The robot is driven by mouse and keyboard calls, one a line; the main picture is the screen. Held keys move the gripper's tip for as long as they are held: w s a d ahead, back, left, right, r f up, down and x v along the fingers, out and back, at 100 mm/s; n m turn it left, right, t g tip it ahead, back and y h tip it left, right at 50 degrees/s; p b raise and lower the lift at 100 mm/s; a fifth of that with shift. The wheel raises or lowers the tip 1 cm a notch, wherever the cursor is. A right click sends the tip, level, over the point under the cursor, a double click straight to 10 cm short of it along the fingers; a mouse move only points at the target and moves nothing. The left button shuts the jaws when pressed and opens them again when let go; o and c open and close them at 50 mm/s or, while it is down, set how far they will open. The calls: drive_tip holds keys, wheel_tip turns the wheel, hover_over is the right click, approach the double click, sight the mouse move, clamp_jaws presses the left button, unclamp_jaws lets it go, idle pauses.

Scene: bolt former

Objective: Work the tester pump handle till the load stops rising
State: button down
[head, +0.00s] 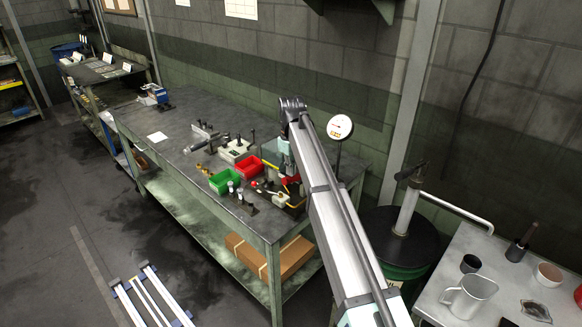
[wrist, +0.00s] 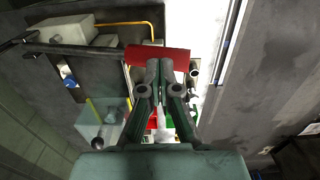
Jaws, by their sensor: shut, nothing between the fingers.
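The tester stands at the near right end of the workbench in the head view, largely hidden behind my arm. Its round white dial gauge (head: 340,127) shows above it; the needle is too small to read. In the wrist view a red bar (wrist: 165,57), which looks like the pump handle's grip, lies crosswise at my fingertips. My gripper (wrist: 167,70) is shut with nothing between its fingers. The fingertips overlap the bar's lower edge in the picture; I cannot tell if they touch it.
On the workbench (head: 185,126) beside the tester are a green bin (head: 224,181), a red bin (head: 248,166) and small tools. A dark drum (head: 398,240) and a metal table (head: 500,265) with a jug (head: 468,296) stand at right. The floor at left is mostly clear.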

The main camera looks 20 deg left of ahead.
wheel_tip(320, 180, down, 10)
drive_tip(key=b, duration=0.2)
drive_tip(key=shift+b, duration=0.35)
idle(1.0)
drive_tip(key=shift+r+p, duration=2.8)
drive_tip(key=shift+r, duration=2.85)
